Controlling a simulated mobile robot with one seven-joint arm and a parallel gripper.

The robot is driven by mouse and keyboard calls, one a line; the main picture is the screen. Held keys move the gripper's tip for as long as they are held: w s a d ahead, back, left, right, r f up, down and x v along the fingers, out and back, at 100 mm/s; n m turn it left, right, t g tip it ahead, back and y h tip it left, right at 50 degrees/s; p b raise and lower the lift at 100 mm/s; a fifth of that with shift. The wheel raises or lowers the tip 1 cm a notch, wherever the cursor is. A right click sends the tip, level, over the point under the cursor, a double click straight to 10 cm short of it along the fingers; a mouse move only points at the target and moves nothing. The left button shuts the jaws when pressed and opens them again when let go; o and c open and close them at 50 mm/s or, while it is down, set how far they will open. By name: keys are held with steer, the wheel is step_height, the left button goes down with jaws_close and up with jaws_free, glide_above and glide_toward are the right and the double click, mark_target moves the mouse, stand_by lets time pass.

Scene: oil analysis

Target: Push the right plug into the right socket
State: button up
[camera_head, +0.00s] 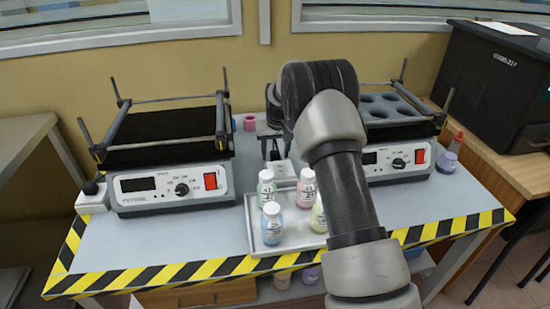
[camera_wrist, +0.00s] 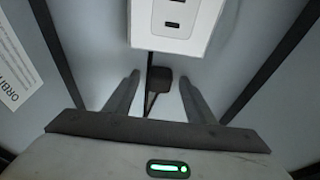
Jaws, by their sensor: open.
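The right socket is a white box (camera_wrist: 178,24) with dark slots at the top of the wrist view. In the head view, a white box (camera_head: 281,169) shows below my gripper, behind the tray. The right plug (camera_wrist: 159,77) is small and black with a dark cable. It lies just below the box in the wrist view, apart from its slots. My gripper (camera_wrist: 159,88) is open, its two fingers on either side of the plug with gaps to both. In the head view my gripper (camera_head: 272,148) points down between the two machines, partly hidden by my arm.
A tray (camera_head: 252,243) with several capped bottles stands in front of the socket. A left shaker (camera_head: 170,175) and a right shaker (camera_head: 400,160) flank the gripper. Another white socket box (camera_head: 92,201) with a dark plug sits at the far left. A purple bottle (camera_head: 447,163) stands at right.

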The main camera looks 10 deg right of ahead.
mark_target(275, 153)
steer(key=shift+c, duration=0.4)
steer(key=c, duration=1)
steer(key=shift+r, duration=0.15)
step_height(275, 153, up, 10)
steer(key=p, duration=0.2)
steer(key=shift+p, duration=0.35)
steer(key=s+r+p, duration=0.1)
steer(key=s+p, duration=0.4)
steer(key=s, duration=0.5)
